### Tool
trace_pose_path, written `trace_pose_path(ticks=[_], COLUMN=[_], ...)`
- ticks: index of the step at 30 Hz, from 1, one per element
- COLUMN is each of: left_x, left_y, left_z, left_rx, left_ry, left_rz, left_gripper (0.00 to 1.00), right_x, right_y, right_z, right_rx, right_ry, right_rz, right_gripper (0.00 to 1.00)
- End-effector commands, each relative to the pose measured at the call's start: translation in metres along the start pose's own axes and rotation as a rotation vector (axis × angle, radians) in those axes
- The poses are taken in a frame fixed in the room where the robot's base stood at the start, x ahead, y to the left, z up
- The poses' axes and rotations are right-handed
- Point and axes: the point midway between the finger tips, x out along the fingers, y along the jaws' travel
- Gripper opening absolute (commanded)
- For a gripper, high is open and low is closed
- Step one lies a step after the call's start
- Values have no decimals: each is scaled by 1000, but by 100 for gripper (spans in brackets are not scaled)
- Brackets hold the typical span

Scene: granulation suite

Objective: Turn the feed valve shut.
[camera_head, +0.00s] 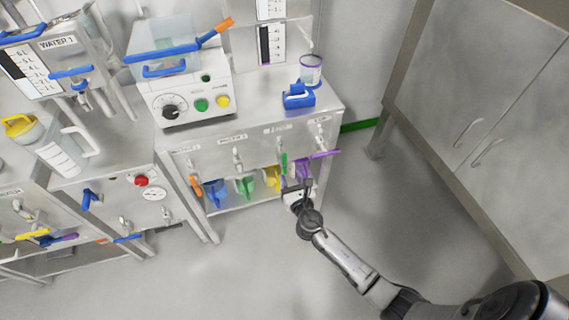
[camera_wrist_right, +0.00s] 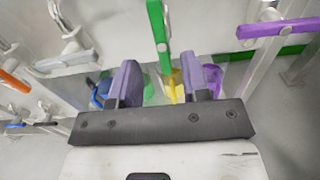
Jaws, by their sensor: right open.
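Several valves sit in a row along the front of the middle bench, under small labels too small to read surely, so I cannot tell by label which one is the feed valve. A green valve handle (camera_head: 284,163) stands upright, and a purple valve handle (camera_head: 318,155) to its right lies roughly level. My right gripper (camera_head: 296,187) is just below and in front of these two. In the right wrist view the open, empty gripper (camera_wrist_right: 162,70) has the green handle (camera_wrist_right: 157,35) ahead between its fingers; the purple handle (camera_wrist_right: 278,28) is off to the right.
Below the valves, a shelf holds blue (camera_head: 214,192), green (camera_head: 245,186) and yellow (camera_head: 271,178) containers. An orange valve handle (camera_head: 195,186) is at the bench's left end. A white machine (camera_head: 188,95) and a blue item (camera_head: 298,98) stand on top. Floor to the right is clear.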

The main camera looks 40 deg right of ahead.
Motion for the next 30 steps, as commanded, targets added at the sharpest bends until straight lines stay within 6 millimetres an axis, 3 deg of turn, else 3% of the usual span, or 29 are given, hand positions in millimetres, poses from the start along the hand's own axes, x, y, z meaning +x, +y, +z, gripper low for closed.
trace_pose_path(ticks=[6,12,28,30], left_x=[12,18,20,20], left_y=[-1,-2,1,2], left_z=[4,6,6,6], left_rx=[5,8,-2,-4], left_ry=[0,0,1,2], left_rz=[-4,-6,1,3], left_gripper=[43,43,43,43], right_x=[39,61,73,73], right_y=[0,0,0,0], right_z=[-2,-2,0,0], right_rx=[0,0,1,1], right_ry=[-1,0,0,0], right_rz=[-1,0,0,0], right_gripper=[43,43,43,37])
